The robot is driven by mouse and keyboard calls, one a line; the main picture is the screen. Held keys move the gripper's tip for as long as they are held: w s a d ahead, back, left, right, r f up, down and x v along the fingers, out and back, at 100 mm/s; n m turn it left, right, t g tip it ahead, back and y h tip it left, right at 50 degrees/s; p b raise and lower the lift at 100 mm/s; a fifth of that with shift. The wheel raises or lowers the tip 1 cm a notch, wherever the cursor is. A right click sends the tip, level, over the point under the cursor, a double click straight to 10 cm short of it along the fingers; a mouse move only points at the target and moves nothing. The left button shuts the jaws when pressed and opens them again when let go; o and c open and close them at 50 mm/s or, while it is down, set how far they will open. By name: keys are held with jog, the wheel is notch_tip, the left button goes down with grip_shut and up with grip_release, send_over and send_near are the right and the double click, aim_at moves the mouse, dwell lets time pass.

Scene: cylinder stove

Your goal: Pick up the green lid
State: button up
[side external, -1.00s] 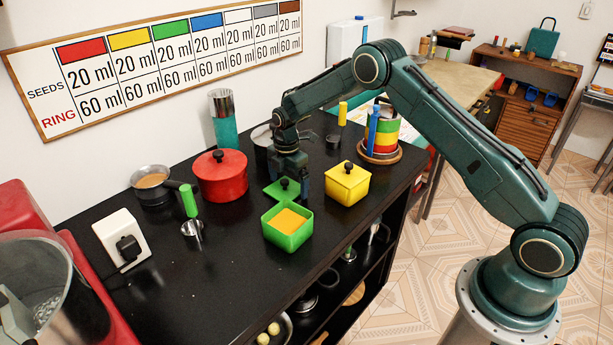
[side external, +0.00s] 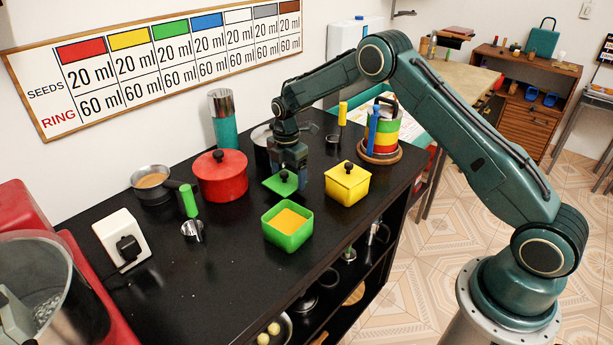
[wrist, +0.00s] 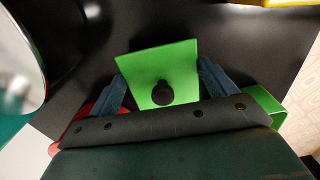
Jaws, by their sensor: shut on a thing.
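The green lid (side external: 278,186) is a flat square with a dark round knob. My gripper (side external: 288,178) is shut on it and holds it above the black counter, just behind the green box. In the wrist view the lid (wrist: 150,62) lies between the two fingers of my gripper (wrist: 160,70), one at its left edge and one at its right edge, with the knob in the middle. The open green box (side external: 285,240) holds something orange and stands in front of the lid. A corner of it shows at the right in the wrist view (wrist: 268,101).
A red pot (side external: 220,180) stands left of my gripper, and a lidded yellow box (side external: 347,187) stands to the right. A metal pot (side external: 262,140) is close behind. A small metal cup (side external: 193,232) and a pan (side external: 150,185) are at the left. The counter's front left (side external: 190,290) is clear.

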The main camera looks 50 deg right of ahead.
aim_at(287, 173)
notch_tip(287, 173, up, 18)
jog(key=shift+f, duration=0.25)
jog(key=shift+f, duration=0.1)
dwell(0.6)
jog(key=s+a+f, duration=0.6)
jog(key=s+a, duration=0.5)
jog(key=s, duration=0.1)
jog(key=shift+f+n, duration=0.2)
jog(key=shift+n, duration=0.2)
jog(key=shift+a+f, duration=0.1)
jog(key=shift+f, duration=0.1)
jog(key=shift+f, duration=3)
jog(key=shift+f, duration=0.2)
dwell(0.4)
